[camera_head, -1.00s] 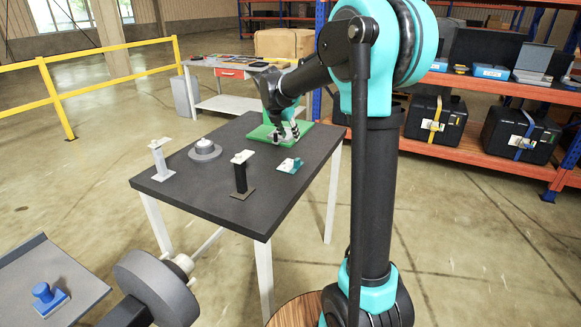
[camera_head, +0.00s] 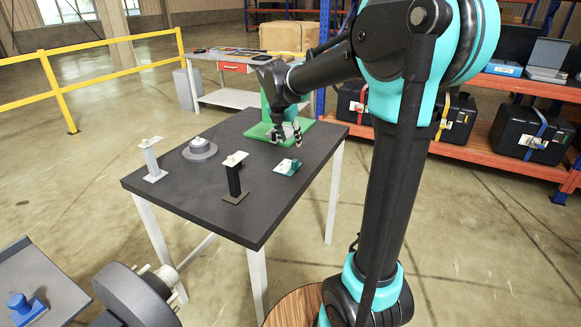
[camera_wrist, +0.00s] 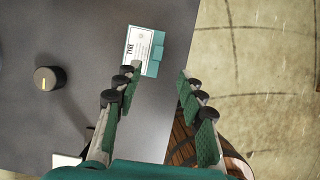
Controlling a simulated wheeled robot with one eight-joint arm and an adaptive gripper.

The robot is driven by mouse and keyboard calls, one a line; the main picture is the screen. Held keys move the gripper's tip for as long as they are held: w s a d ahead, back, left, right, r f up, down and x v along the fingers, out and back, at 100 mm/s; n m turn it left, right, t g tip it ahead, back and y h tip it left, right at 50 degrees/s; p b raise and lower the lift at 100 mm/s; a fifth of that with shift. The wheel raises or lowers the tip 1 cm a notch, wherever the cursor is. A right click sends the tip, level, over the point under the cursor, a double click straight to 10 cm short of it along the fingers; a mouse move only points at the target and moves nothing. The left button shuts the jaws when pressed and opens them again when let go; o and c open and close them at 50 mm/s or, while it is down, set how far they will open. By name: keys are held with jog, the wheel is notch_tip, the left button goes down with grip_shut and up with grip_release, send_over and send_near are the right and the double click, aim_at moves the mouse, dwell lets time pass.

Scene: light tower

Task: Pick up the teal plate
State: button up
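The teal plate (camera_head: 287,167) lies flat near the right edge of the dark table (camera_head: 190,205). In the wrist view the teal plate (camera_wrist: 156,57) carries a white label with dark lettering. My gripper (camera_head: 288,136) is above the table, behind and above the plate in the head view. In the wrist view my gripper (camera_wrist: 160,77) is open, with nothing between its fingers. The plate shows beyond the fingertips, slightly left of the middle of the gap. The left fingertip overlaps the plate's lower edge in the picture; I cannot tell whether they touch.
A green board (camera_head: 265,132) lies at the table's back. A black post (camera_head: 234,181), a pale post (camera_head: 151,158) and a round grey piece (camera_head: 200,149) stand left of the plate. A dark knob (camera_wrist: 47,79) shows in the wrist view. Floor lies right of the table.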

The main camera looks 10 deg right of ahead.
aim_at(294, 160)
jog(key=x, duration=0.7)
jog(key=shift+f, duration=0.2)
jog(key=shift+a+x, duration=0.1)
jog(key=shift+x, duration=1.2)
jog(key=shift+a+x, duration=0.15)
jog(key=shift+x, duration=1.15)
jog(key=shift+s+f, duration=0.1)
jog(key=shift+c, duration=0.4)
grip_shut()
